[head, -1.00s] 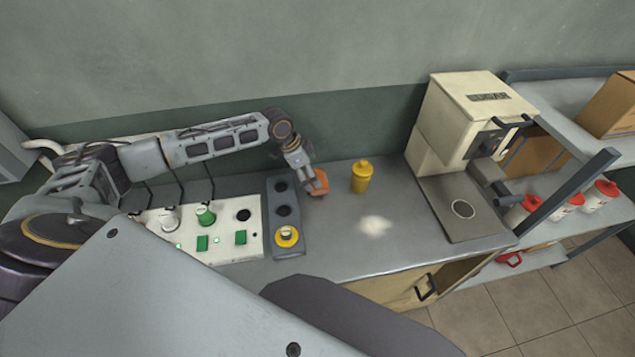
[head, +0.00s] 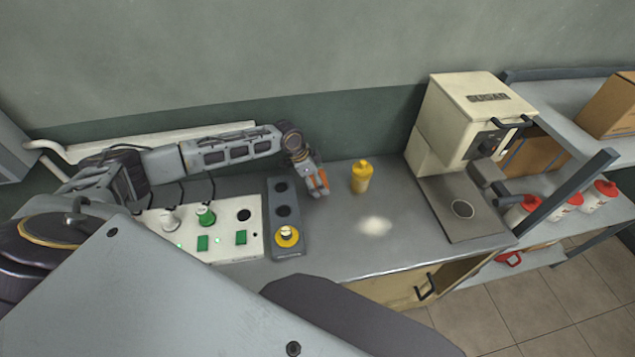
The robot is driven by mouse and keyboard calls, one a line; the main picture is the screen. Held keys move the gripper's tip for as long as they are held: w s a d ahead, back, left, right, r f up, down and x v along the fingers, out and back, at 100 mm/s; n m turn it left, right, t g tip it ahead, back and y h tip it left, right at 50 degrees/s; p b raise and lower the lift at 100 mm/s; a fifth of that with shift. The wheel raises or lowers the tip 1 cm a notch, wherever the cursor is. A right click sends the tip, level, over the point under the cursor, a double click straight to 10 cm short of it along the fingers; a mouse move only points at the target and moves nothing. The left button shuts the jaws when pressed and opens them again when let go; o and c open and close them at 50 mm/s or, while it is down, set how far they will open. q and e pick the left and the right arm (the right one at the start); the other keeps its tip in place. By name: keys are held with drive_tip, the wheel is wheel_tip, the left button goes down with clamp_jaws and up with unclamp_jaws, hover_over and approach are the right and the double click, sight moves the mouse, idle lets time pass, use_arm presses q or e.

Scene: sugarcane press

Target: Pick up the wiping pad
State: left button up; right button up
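The wiping pad (head: 322,177) is orange and stands on the grey counter between the dark three-hole holder and a yellow bottle. My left gripper (head: 318,188) is down over it, with its fingers covering much of the pad, so only orange parts show around them. The fingers seem to lie along the pad, but whether they are closed on it is too small to tell. My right gripper is not in view.
The yellow bottle (head: 361,178) stands just right of the pad. A pale powder patch (head: 375,226) lies on the counter (head: 340,245). The dark holder (head: 284,213) and a white control panel (head: 222,243) are to the left. A cream machine (head: 470,120) stands at the right.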

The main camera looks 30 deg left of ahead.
sight(322, 178)
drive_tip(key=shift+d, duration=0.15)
use_arm(q)
drive_tip(key=c, duration=1)
drive_tip(key=shift+o, duration=0.2)
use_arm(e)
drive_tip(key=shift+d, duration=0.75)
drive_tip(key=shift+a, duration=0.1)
use_arm(q)
drive_tip(key=shift+r, duration=0.45)
wheel_tip(322, 178, up, 3)
drive_tip(key=shift+f, duration=0.1)
wheel_tip(322, 178, up, 5)
drive_tip(key=shift+f, duration=0.1)
drive_tip(key=shift+r, duration=0.75)
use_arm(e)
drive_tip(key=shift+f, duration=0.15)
